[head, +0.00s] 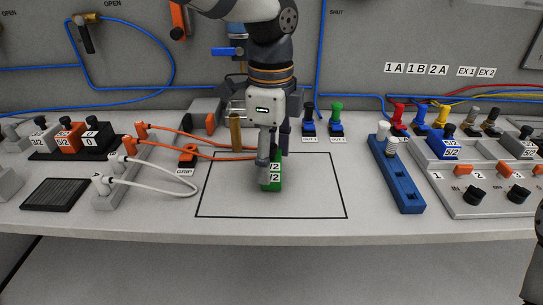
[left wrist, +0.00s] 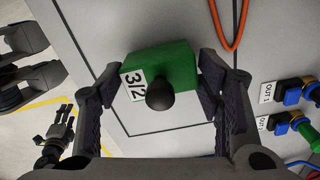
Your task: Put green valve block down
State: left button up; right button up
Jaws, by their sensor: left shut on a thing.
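The green valve block (head: 271,182) with a white 3/2 label is under my left gripper (head: 270,160) in the head view. The left wrist view shows the green valve block (left wrist: 176,66) between the two dark finger pads, with its black knob (left wrist: 160,96) facing the camera. My left gripper is shut on it. The block is over the black outlined rectangle (head: 315,216) on the bench, inside the outline. I cannot tell whether its underside touches the bench. A dark gripper at the left of the left wrist view looks like my right one (left wrist: 56,136); its jaw state is unclear.
Orange and white cables (head: 160,188) lie left of the outline. A blue rail with white knobs (head: 400,185) stands to its right, and a panel with orange switches (head: 485,185) farther right. Black and green OUT fittings (head: 336,120) stand behind. The outlined area around the block is clear.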

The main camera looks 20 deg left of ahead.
pick_arm(q)
jog(key=shift+f, duration=0.15)
jog(key=shift+f, duration=0.15)
jog(key=o, duration=1.3)
notch_tip(320, 180, up, 12)
jog(key=shift+r, duration=0.15)
